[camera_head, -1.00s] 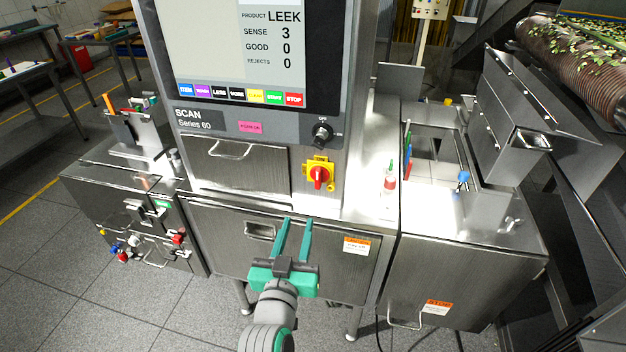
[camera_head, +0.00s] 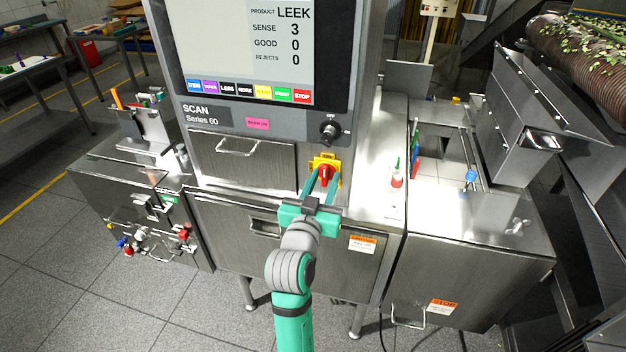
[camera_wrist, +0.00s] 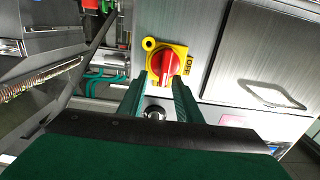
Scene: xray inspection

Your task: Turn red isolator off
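The red isolator (camera_head: 326,172) is a red rotary knob on a yellow plate, on the front of the steel scanner cabinet. In the wrist view the red knob (camera_wrist: 165,64) shows close ahead, with "OFF" lettering on the yellow plate (camera_wrist: 183,56) to its right. My gripper (camera_head: 324,179) is in front of the isolator, its green fingers pointing at it. In the wrist view my gripper (camera_wrist: 160,80) has its fingers apart, with the tips at either side of the knob's near end. I cannot tell whether they touch it.
A black rotary switch (camera_head: 330,131) sits just above the isolator. The scanner screen (camera_head: 262,45) with coloured buttons is higher up. A steel drawer with a handle (camera_head: 238,148) is to the left.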

